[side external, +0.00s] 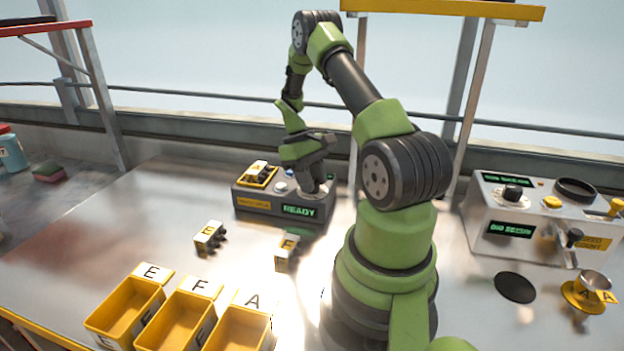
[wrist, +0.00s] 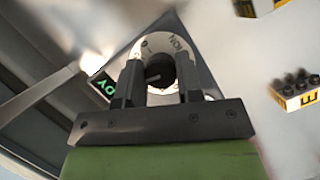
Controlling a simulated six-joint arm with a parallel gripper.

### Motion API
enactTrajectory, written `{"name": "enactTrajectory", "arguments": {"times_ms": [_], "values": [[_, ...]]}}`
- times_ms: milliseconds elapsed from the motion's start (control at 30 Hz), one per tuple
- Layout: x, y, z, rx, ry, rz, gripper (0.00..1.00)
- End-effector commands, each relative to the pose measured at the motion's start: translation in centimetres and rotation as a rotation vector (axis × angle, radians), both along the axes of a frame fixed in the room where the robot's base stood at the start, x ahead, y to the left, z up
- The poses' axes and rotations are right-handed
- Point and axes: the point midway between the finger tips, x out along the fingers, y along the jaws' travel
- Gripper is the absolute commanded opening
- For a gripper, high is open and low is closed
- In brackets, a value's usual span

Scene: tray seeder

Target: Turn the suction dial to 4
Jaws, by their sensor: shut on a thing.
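The suction dial shows in the wrist view as a dark round knob (wrist: 158,72) on a pale ring with partly readable markings. My gripper (wrist: 160,80) has one finger on each side of the knob and is shut on it. The dial's pointer setting cannot be read clearly. In the side view my gripper (side external: 318,188) points down onto the right end of a grey control box (side external: 258,208), and hides most of the dial. The box's green display (side external: 299,211) reads READY.
A block marked A (side external: 258,169) sits in a yellow holder on the box. Blocks marked E (side external: 208,237) and F (side external: 287,250) lie in front. Yellow bins E (side external: 122,312), F (side external: 190,318) and A (side external: 237,328) stand nearer. A white machine (side external: 540,215) is at right.

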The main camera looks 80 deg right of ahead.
Motion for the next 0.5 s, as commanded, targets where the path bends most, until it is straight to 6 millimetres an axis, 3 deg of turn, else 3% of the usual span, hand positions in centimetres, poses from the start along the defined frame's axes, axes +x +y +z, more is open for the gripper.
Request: {"name": "enactTrajectory", "arguments": {"times_ms": [400,433,500], "values": [[-0.07,0.06,0.09,0.002,0.003,-0.012,0.10],[-0.07,0.06,0.09,0.002,0.003,-0.012,0.35],[-0.06,0.04,0.08,0.002,0.002,-0.011,0.52]]}}
